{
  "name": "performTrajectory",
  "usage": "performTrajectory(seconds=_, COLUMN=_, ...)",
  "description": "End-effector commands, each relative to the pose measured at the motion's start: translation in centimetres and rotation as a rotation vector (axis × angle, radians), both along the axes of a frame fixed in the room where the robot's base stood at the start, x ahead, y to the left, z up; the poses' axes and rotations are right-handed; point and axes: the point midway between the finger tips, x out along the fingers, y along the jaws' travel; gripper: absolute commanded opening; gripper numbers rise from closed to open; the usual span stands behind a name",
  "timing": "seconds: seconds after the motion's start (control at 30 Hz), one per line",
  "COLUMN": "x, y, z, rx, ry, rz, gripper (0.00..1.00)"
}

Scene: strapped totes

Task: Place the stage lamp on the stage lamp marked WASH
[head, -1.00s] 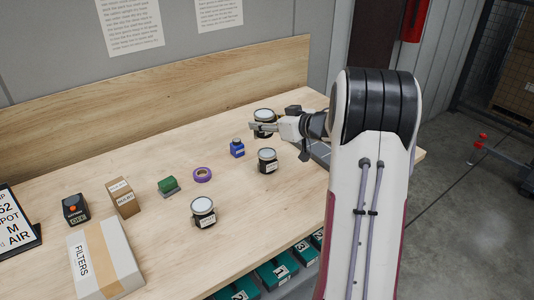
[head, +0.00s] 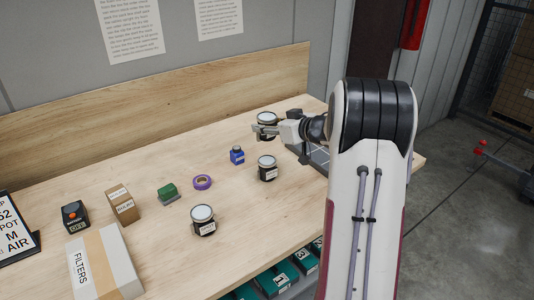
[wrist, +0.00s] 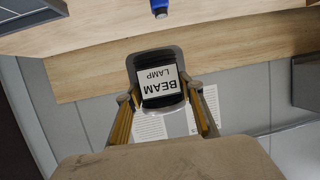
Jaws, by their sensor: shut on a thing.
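My gripper (head: 262,131) is shut on a dark stage lamp (wrist: 160,80) with a pale lens. In the wrist view its label reads BEAM LAMP, upside down, between my fingers. In the head view this lamp (head: 266,119) shows at the far right of the bench, partly behind my fingers. Two similar dark lamps with pale round tops stand upright on the bench: one (head: 268,173) nearer and just below my gripper in the picture, the other (head: 204,224) farther left and nearer the front. Their white labels are too small to read, so I cannot tell which is WASH.
A blue bottle (head: 237,155) stands close left of my gripper. Purple tape (head: 202,182), a green block (head: 167,190), a small brown box (head: 122,204), an orange-topped device (head: 75,215) and the FILTERS box (head: 117,255) lie left. Bare bench (head: 260,215) lies right of the front lamp.

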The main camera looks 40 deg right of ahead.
Motion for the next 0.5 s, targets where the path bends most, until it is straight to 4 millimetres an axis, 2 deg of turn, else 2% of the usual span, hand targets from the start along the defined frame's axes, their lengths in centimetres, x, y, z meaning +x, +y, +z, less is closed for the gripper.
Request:
performTrajectory(seconds=0.3, x=0.0, y=0.0, z=-4.1, rx=0.002, ry=0.001, rz=-0.001, gripper=0.09)
performTrajectory(seconds=0.5, x=0.0, y=0.0, z=-5.0, rx=0.001, ry=-0.001, rz=-0.001, gripper=0.09)
